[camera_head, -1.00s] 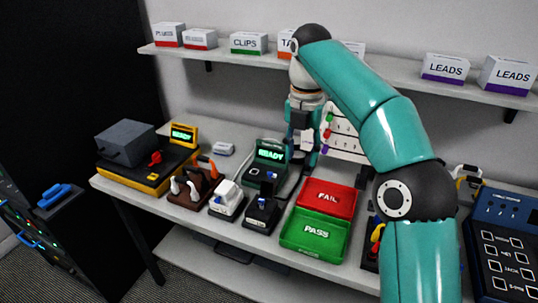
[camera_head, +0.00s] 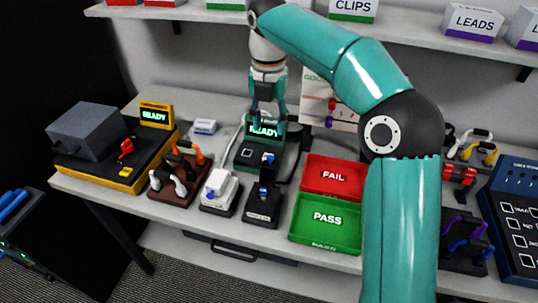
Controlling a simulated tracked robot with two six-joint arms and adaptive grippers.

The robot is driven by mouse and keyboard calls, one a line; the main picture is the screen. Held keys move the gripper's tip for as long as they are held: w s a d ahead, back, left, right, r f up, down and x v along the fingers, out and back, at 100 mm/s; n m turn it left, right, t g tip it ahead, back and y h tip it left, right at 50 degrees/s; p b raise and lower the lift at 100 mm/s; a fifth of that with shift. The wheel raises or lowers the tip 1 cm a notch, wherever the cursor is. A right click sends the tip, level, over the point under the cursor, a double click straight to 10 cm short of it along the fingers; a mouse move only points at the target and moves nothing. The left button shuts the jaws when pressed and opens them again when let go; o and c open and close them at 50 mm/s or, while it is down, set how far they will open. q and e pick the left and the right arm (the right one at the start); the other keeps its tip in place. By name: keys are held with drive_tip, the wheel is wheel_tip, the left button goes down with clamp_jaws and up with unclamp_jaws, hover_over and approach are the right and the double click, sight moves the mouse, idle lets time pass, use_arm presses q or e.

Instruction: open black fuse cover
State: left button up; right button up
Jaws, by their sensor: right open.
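A small black fuse unit (camera_head: 263,201) with blue parts and a labelled base stands on the bench, left of the green tray. I take it to be the one with the black fuse cover; its cover's exact position is too small to tell. My right gripper (camera_head: 268,116) points down, open and empty, above and behind the black unit. It overlaps the green READY tester (camera_head: 246,154) in the picture, and I cannot tell whether it touches it. My left gripper is not in view.
A white-covered unit (camera_head: 219,189) stands just left of the black one. A red FAIL tray (camera_head: 310,181) and green PASS tray (camera_head: 303,238) lie to the right. A brown plug stand (camera_head: 170,192) and black-yellow machine (camera_head: 112,176) are further left.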

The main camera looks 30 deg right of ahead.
sight(270, 156)
drive_tip(key=f, duration=0.6)
drive_tip(key=f+b, duration=0.1)
drive_tip(key=f, duration=0.2)
drive_tip(key=shift+s+f, duration=0.2)
drive_tip(key=shift+s, duration=0.1)
clamp_jaws()
